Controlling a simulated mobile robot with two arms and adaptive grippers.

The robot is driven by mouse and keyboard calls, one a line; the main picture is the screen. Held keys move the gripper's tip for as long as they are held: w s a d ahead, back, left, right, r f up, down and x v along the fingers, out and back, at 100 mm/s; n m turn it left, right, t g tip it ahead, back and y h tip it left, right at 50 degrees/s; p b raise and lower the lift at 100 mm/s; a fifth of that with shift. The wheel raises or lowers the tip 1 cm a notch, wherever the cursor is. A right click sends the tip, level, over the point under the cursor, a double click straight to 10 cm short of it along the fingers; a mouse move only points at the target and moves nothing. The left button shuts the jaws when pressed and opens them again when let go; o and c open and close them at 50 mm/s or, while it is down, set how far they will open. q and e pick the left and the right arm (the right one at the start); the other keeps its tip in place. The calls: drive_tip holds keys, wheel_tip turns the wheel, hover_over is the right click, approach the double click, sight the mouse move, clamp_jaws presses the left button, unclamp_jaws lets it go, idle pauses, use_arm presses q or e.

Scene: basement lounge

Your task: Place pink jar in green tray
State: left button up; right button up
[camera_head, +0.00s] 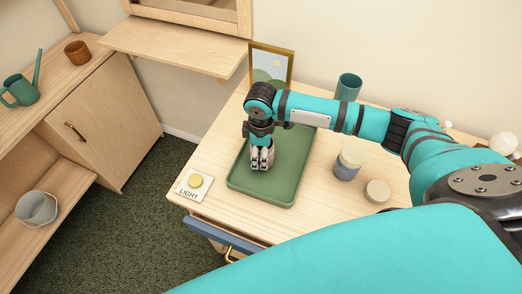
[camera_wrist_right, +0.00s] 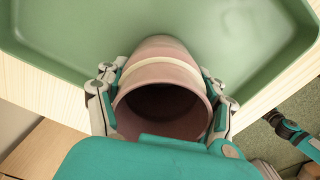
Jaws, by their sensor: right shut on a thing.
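The pink jar (camera_wrist_right: 162,88) has a pale band and an open, dark mouth facing the wrist camera. My right gripper (camera_wrist_right: 163,100) is shut on it, with a finger on each side. In the head view the right gripper (camera_head: 262,158) points down over the green tray (camera_head: 284,184), and its fingers mostly hide the jar. The tray is a shallow rectangle with a raised rim on the wooden table. I cannot tell whether the jar touches the tray floor. My left gripper is not in view.
A lidded jar (camera_head: 347,164) and a small round pale container (camera_head: 377,191) stand right of the tray. A teal cup (camera_head: 348,87) and a framed picture (camera_head: 270,68) stand behind. A LIGHT button plate (camera_head: 194,187) lies left of the tray.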

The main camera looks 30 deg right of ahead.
drive_tip(key=o, duration=1.3)
drive_tip(key=shift+o, duration=0.2)
wheel_tip(320, 180, up, 12)
drive_tip(key=b, duration=0.1)
drive_tip(key=shift+r+b, duration=0.15)
drive_tip(key=shift+b, duration=0.15)
